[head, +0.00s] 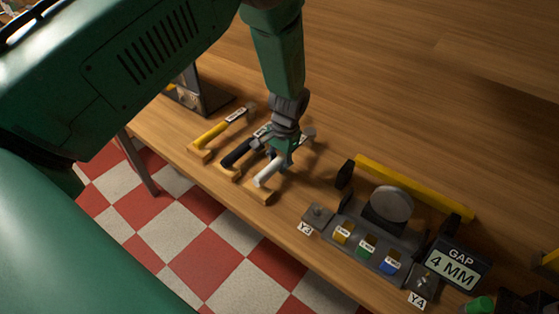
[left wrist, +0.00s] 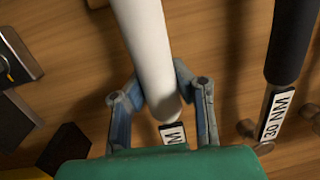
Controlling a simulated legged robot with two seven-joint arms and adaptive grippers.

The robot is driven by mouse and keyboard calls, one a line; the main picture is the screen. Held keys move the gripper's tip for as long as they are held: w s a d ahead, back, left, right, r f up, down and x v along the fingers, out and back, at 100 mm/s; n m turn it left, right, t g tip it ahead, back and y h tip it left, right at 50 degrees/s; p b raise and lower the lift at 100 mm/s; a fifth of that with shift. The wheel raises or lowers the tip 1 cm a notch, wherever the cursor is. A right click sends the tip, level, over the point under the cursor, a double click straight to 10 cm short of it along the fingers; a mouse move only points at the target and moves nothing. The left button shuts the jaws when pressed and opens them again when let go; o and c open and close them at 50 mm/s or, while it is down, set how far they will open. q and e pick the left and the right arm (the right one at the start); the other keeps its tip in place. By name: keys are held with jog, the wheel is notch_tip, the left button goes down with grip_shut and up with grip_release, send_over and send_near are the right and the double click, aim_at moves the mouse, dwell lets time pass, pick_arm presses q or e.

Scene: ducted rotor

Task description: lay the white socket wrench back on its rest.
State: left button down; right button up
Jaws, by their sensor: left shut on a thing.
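The white socket wrench (head: 269,173) has a smooth white handle, which also shows large in the left wrist view (left wrist: 147,50). My left gripper (head: 281,160) reaches down from above and is shut on the lower part of this handle; in the left wrist view its fingers (left wrist: 160,82) sit on both sides of it. The free end of the handle is over a small wooden rest (head: 260,193); I cannot tell whether they touch. The gripper hides the wrench's middle, and a label shows partly below the handle in the left wrist view. My right gripper is not in view.
A black-handled wrench (head: 236,154) and a yellow-handled one (head: 211,133) lie on wooden rests to the left. The black handle (left wrist: 290,40) is close beside the gripper. A dark fixture with coloured blocks (head: 366,250) and a "GAP 4 MM" sign (head: 452,265) stand at right.

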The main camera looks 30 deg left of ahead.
pick_arm(q)
jog(key=shift+f, duration=0.35)
dwell(0.4)
jog(key=c, duration=1.4)
grip_release()
jog(key=shift+o, duration=0.2)
jog(key=shift+r, duration=0.1)
jog(key=r, duration=0.7)
jog(key=w+d+r, duration=0.1)
jog(key=r, duration=0.3)
jog(key=shift+r, duration=0.3)
